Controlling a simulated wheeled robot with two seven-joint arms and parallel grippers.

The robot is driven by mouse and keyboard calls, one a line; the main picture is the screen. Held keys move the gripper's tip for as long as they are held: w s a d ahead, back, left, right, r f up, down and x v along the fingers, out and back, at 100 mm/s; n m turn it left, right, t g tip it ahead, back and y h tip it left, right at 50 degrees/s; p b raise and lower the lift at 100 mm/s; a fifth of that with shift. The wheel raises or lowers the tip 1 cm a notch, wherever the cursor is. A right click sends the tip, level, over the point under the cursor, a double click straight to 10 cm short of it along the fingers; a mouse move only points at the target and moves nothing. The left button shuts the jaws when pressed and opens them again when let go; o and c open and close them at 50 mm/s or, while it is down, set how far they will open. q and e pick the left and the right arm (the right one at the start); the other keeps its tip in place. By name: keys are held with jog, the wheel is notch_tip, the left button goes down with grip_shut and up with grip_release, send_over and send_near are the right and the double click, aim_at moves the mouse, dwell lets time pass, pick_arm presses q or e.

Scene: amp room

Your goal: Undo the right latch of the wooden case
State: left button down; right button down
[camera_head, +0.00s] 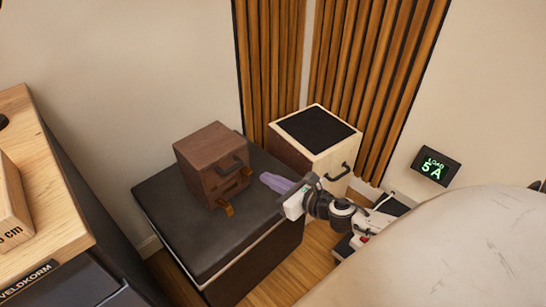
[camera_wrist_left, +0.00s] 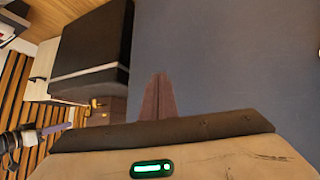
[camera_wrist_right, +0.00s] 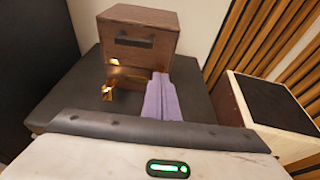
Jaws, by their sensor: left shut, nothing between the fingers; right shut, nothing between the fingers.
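The dark brown wooden case (camera_head: 204,168) sits on a black box, its front with a black handle (camera_head: 232,163) facing my right gripper. A brass latch (camera_head: 227,209) at the lower left of the front sticks outward, and it also shows in the right wrist view (camera_wrist_right: 107,92). The right latch (camera_head: 245,172) shows as a small brass piece at the front's right side. In the right wrist view the fingers cover that area. My right gripper (camera_head: 268,179) has purple fingers, shut and empty, apart from the case. My left gripper (camera_wrist_left: 158,82) is shut and empty, away from the case.
The black box (camera_head: 165,215) has bare top around the case. A pale wooden cabinet with a black top (camera_head: 316,128) stands behind my right gripper. Slatted wood panels (camera_head: 270,60) line the wall. A wooden-topped unit (camera_head: 40,190) stands at the left.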

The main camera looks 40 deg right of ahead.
pick_arm(q)
jog(key=shift+w+d+f+b, duration=0.1)
jog(key=shift+f+b, duration=0.15)
jog(key=shift+b, duration=0.45)
pick_arm(e)
jog(key=x, duration=0.7)
pick_arm(q)
jog(key=shift+f, duration=0.1)
pick_arm(e)
jog(key=shift+s+f, duration=0.1)
jog(key=shift+f, duration=0.1)
